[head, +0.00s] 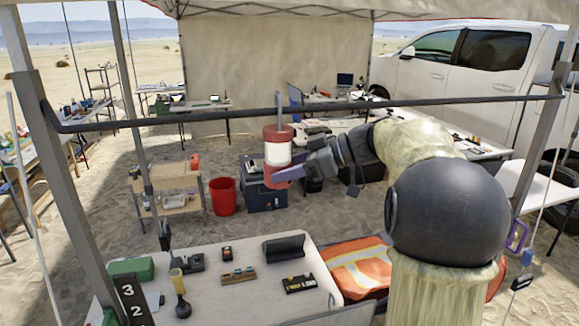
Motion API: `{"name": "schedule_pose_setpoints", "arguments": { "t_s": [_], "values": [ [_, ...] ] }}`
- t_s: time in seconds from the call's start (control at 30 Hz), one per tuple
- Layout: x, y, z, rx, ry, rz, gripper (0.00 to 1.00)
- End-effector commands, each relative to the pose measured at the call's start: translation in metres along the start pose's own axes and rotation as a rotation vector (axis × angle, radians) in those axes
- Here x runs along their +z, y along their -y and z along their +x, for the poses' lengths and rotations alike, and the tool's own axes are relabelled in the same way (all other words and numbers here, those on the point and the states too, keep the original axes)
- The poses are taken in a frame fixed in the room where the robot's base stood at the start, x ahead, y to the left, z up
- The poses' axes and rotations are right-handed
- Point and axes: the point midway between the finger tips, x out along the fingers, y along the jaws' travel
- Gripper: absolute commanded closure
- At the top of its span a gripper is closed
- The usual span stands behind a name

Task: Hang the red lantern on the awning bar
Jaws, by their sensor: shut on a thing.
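The red lantern (277,134) has red ends and a pale middle band. It is upright in the air, with a thin grey hook or handle (278,100) rising from its top. The awning bar (200,117) is a dark horizontal bar across the view between two grey posts. The lantern's hook top overlaps the bar in the picture; I cannot tell whether it touches it. My gripper (285,176) is shut on the lantern's lower part, coming from the right. Part of the lantern's base is hidden by the gripper.
Below is a white table (235,297) with small tools, a green box (132,268) and a black case (284,246). An orange vest (355,265) lies at its right. A red bucket (223,196) stands behind. Grey posts (72,190) flank the bar.

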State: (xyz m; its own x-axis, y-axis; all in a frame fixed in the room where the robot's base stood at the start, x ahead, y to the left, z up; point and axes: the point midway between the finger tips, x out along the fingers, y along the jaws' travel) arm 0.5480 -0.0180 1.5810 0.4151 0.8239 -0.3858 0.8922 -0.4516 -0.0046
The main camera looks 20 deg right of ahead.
Motion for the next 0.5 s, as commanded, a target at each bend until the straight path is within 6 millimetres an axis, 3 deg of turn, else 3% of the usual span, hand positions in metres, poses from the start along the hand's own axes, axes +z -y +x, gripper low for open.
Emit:
{"name": "schedule_pose_setpoints", "arguments": {
  "t_s": [0.2, 0.5],
  "values": [
    [0.012, 0.000, 0.005, 0.000, -0.001, -0.001, 0.74],
    [0.015, 0.000, 0.006, 0.001, -0.001, -0.001, 0.74]
  ]
}}
